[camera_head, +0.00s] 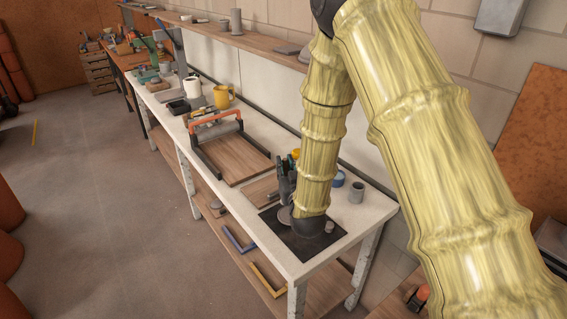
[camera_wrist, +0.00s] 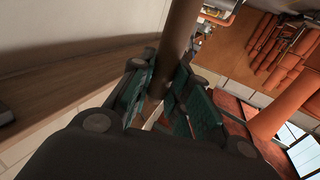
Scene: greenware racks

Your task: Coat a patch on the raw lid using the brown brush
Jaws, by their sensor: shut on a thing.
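My gripper (camera_wrist: 160,88) is shut on a brown round handle, which I take for the brown brush (camera_wrist: 182,28). The handle runs out of the top of the wrist view, and no bristles show there. In the head view my gripper (camera_head: 287,178) is over the near end of the white table, beside my wrist. A pale grey disc (camera_head: 285,214), perhaps the raw lid, shows on a black mat (camera_head: 298,244), partly hidden by my gripper and wrist. I cannot tell whether the brush touches it.
A grey cup (camera_head: 357,191), a blue roll (camera_head: 338,179) and a small pale cylinder (camera_head: 329,227) stand near my wrist. A wooden board with an orange-handled frame (camera_head: 216,127) lies farther back, near a yellow mug (camera_head: 222,97). A shelf (camera_head: 248,40) runs along the wall.

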